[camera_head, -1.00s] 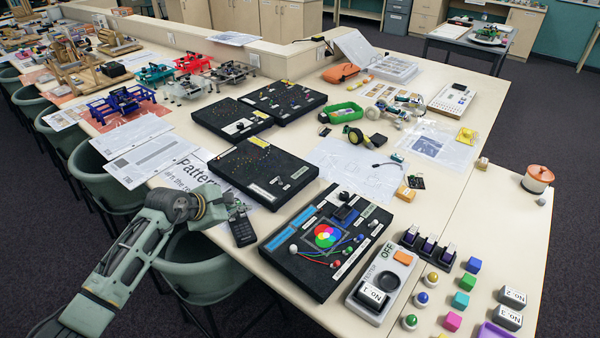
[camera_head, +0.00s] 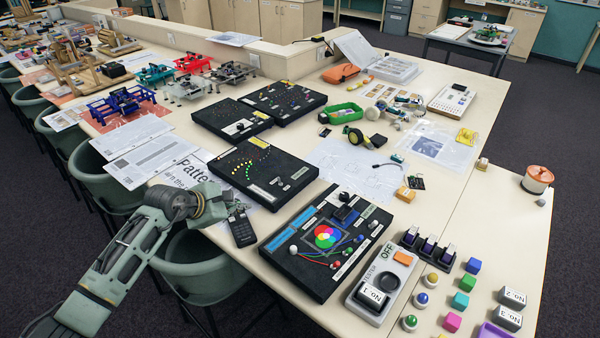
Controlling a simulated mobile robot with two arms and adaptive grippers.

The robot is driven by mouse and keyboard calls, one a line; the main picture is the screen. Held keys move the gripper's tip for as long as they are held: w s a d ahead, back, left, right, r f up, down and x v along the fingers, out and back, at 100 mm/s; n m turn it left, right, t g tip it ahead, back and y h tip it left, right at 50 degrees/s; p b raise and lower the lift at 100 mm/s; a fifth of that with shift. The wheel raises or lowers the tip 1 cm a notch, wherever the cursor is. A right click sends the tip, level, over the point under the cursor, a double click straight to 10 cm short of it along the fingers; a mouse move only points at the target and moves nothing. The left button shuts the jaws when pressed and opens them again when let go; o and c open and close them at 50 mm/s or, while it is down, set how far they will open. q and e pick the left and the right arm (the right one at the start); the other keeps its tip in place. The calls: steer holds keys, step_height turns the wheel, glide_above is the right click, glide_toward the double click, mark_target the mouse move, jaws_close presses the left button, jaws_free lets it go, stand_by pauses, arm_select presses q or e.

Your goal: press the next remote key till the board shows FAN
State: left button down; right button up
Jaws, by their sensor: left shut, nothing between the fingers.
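The black remote (camera_head: 242,230) lies near the left edge of the table, its keys too small to read. My left gripper (camera_head: 231,200) is shut and empty, its tips at the far end of the remote. I cannot tell whether it touches a key. The black light board (camera_head: 290,174) lies flat just beyond the remote. Its lights show a curved, fan-like spread of yellow, green and red dots (camera_head: 248,160). Its small labels are too small to read. My right gripper is not in view.
A black board with a colour wheel (camera_head: 325,237) lies right of the remote. A grey tester (camera_head: 381,285) with an orange key stands at the front right. Two more black boards lie behind the light board. A green chair (camera_head: 200,265) stands below the table edge.

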arm_select(q)
steer(key=shift+r+p, duration=0.7)
steer(key=shift+r, duration=0.6)
step_height(320, 180, up, 3)
steer(key=shift+r+p, duration=0.2)
steer(key=shift+p, duration=0.55)
